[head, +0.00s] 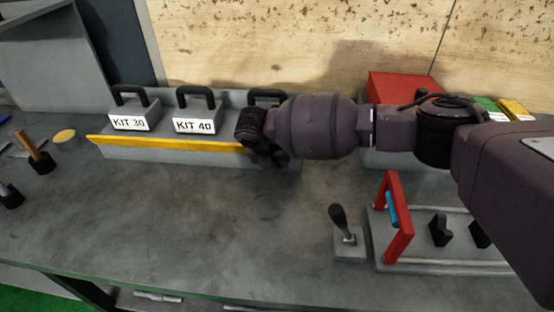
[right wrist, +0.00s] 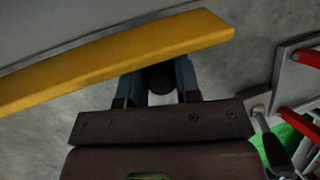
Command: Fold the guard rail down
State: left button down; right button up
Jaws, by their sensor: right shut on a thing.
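The guard rail (head: 190,144) is a long yellow bar along the front of a grey rack (head: 150,157). Its right part is hidden behind my right arm in the head view. In the right wrist view the rail (right wrist: 120,58) crosses above my fingers, and its right end is visible. My right gripper (head: 272,158) is at the right part of the rail. In the right wrist view its fingers (right wrist: 160,86) reach under the yellow bar, with a dark part between them. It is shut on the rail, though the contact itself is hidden. My left gripper is not in view.
Kit blocks labelled KIT 30 (head: 130,120) and KIT 40 (head: 196,123) stand behind the rail, with another black handle partly hidden. A lever (head: 342,228) and a red-framed fixture (head: 394,220) stand at the right. A red box (head: 400,87) is behind. The bench's front middle is clear.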

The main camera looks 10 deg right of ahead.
jog(key=shift+s+t+p, duration=0.15)
jog(key=shift+t+p, duration=0.25)
jog(key=shift+p, duration=0.25)
jog(key=shift+s+a+f+t+h+p, duration=0.1)
jog(key=shift+f+t+h+p, duration=0.25)
jog(key=shift+t+p, duration=0.65)
jog(key=shift+f+m+t+h+p, duration=0.25)
jog(key=shift+f+m+t+p, duration=0.25)
jog(key=shift+t, duration=0.5)
jog(key=shift+f+t+h+p, duration=0.35)
jog(key=shift+f+t, duration=0.2)
jog(key=shift+t, duration=0.35)
jog(key=o, duration=0.8)
jog(key=shift+c, duration=0.2)
jog(key=shift+o, duration=0.8)
